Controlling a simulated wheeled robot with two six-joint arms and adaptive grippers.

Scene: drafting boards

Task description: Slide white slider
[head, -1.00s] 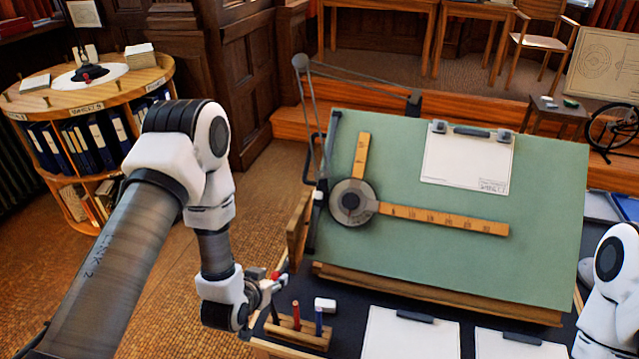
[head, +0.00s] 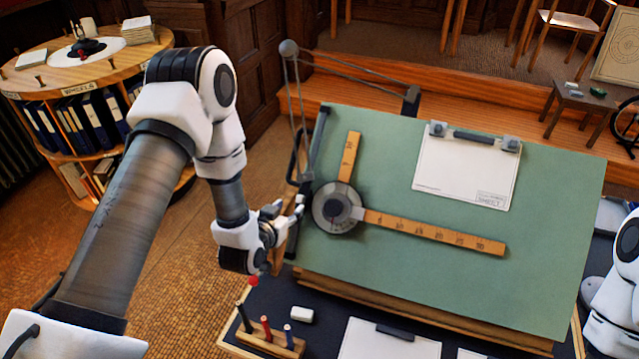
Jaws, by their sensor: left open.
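The white slider (head: 300,199) is a small pale knob on the dark rail (head: 310,160) along the left edge of the green drafting board (head: 400,270). My left gripper (head: 288,213) is open, with its fingers pointing up and right at the slider. The fingertips are close beside it and partly cover it; I cannot tell whether they touch it. Of my right arm only a white part shows at the right edge, and its gripper is out of view.
A round protractor head (head: 337,208) with two wooden rulers lies on the board just right of the slider. A sheet (head: 466,170) is clipped at the top. Below my left gripper stand a pen holder (head: 262,340) and an eraser (head: 301,314).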

